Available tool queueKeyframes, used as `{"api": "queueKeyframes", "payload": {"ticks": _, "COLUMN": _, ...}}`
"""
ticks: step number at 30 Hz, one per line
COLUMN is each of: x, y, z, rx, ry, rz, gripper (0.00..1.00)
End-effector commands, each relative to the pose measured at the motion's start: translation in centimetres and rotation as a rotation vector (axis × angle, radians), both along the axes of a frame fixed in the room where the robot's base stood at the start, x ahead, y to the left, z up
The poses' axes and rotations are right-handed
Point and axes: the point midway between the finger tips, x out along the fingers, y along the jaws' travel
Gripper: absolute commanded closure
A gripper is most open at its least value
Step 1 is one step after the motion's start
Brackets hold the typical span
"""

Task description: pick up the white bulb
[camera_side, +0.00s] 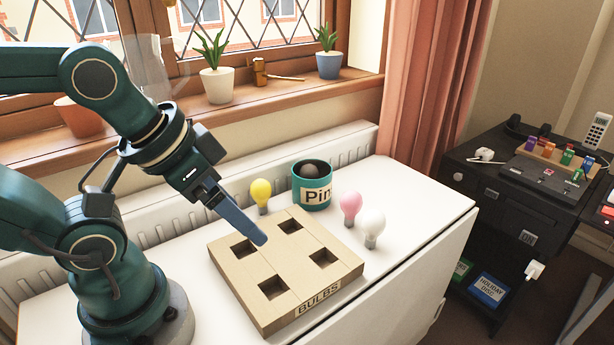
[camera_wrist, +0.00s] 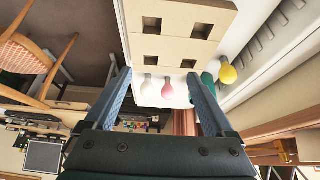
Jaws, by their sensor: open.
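The white bulb (camera_side: 373,223) stands upright on the white table at the right, beyond the bulb box's right side. In the wrist view the white bulb (camera_wrist: 150,84) shows between my fingers, left of the pink bulb (camera_wrist: 168,91). The pink bulb (camera_side: 350,205) stands close behind it in the side view. My gripper (camera_side: 252,232) is over the left part of the wooden BULBS box (camera_side: 318,263), apart from all bulbs. Its two fingers are spread with nothing between them, as the wrist view shows (camera_wrist: 158,78).
A yellow bulb (camera_side: 261,194) stands behind the box, left of a teal "Pin" pot (camera_side: 312,186) holding a dark ball. The box has several empty square holes. The table's right end (camera_side: 430,200) is clear. A radiator (camera_side: 345,147) runs behind.

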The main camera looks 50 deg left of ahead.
Motion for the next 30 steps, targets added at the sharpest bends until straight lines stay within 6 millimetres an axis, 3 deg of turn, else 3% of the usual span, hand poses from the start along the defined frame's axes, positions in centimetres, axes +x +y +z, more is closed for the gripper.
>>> {"api": "queueKeyframes", "payload": {"ticks": 13, "x": 0.0, "y": 0.0, "z": 0.0, "rx": 0.000, "ry": 0.000, "rz": 0.000, "gripper": 0.12}}
{"api": "queueKeyframes", "payload": {"ticks": 14, "x": 0.0, "y": 0.0, "z": 0.0, "rx": 0.000, "ry": 0.000, "rz": 0.000, "gripper": 0.19}}
{"api": "queueKeyframes", "payload": {"ticks": 15, "x": 0.0, "y": 0.0, "z": 0.0, "rx": 0.000, "ry": 0.000, "rz": 0.000, "gripper": 0.34}}
{"api": "queueKeyframes", "payload": {"ticks": 16, "x": 0.0, "y": 0.0, "z": 0.0, "rx": 0.000, "ry": 0.000, "rz": 0.000, "gripper": 0.38}}
{"api": "queueKeyframes", "payload": {"ticks": 26, "x": -0.1, "y": 0.1, "z": 0.0, "rx": 0.014, "ry": 0.003, "rz": -0.016, "gripper": 0.38}}
{"api": "queueKeyframes", "payload": {"ticks": 30, "x": -0.3, "y": 2.4, "z": -0.4, "rx": 0.166, "ry": 0.024, "rz": -0.083, "gripper": 0.38}}
